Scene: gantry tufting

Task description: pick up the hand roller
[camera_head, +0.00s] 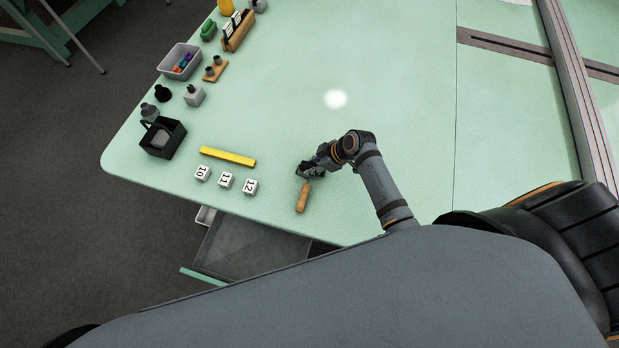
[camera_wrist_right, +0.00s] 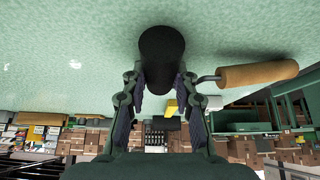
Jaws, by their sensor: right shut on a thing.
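The hand roller has a black roller head (camera_wrist_right: 162,55) and a wooden handle (camera_head: 303,198), joined by a thin bent metal rod. My right gripper (camera_head: 312,167) is shut on the roller head. In the right wrist view my gripper's two fingers (camera_wrist_right: 162,82) flank the dark head, and the wooden handle (camera_wrist_right: 257,74) sticks out to the right. In the head view the handle points toward the table's front edge. I cannot tell whether the roller touches the green table (camera_head: 390,100) or is just above it. My left gripper is not in view.
A yellow bar (camera_head: 228,156) and white numbered blocks, 10 (camera_head: 202,173), 11 (camera_head: 226,180) and 12 (camera_head: 250,187), lie left of the roller. A black caddy (camera_head: 162,138), a grey bin (camera_head: 179,61) and small items line the left edge. The table's middle is clear.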

